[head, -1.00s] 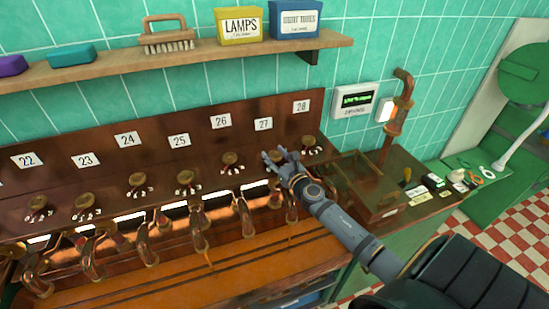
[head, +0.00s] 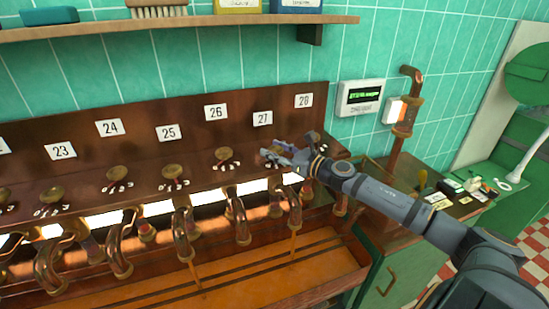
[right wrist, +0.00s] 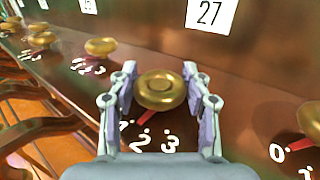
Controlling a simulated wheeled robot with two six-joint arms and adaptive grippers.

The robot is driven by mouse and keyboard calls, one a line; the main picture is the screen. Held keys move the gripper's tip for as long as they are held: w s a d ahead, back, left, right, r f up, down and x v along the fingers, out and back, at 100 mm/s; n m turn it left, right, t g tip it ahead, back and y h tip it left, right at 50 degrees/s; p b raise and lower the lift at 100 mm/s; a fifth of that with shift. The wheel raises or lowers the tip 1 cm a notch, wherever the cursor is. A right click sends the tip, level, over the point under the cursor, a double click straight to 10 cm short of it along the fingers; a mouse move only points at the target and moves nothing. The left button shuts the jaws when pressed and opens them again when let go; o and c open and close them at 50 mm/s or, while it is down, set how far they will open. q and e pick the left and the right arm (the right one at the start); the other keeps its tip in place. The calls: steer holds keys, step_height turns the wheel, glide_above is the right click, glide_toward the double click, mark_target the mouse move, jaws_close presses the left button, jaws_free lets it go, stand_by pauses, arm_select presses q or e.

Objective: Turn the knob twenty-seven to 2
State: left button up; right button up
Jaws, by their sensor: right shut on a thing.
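Knob twenty-seven (right wrist: 160,90) is a round brass knob below the white "27" label (right wrist: 208,13), which also shows in the head view (head: 263,118). My right gripper (right wrist: 160,84) is shut on the knob, one finger on each side. In the head view my right gripper (head: 270,154) hides the knob. Under the knob I see white marks 1, 2 and 3; the 0 is hidden by the left finger. The red pointer (right wrist: 145,118) slants down-left, towards the 1. My left gripper is not in view.
Neighbouring knobs stand close on the same sloping wooden panel, such as knob twenty-six (head: 223,154). Curved copper pipes (head: 182,235) stick out below. A wall display (head: 360,97) and a side counter with small items lie to the right.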

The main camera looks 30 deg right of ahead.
stand_by(0.3)
steer(key=o, duration=1.2)
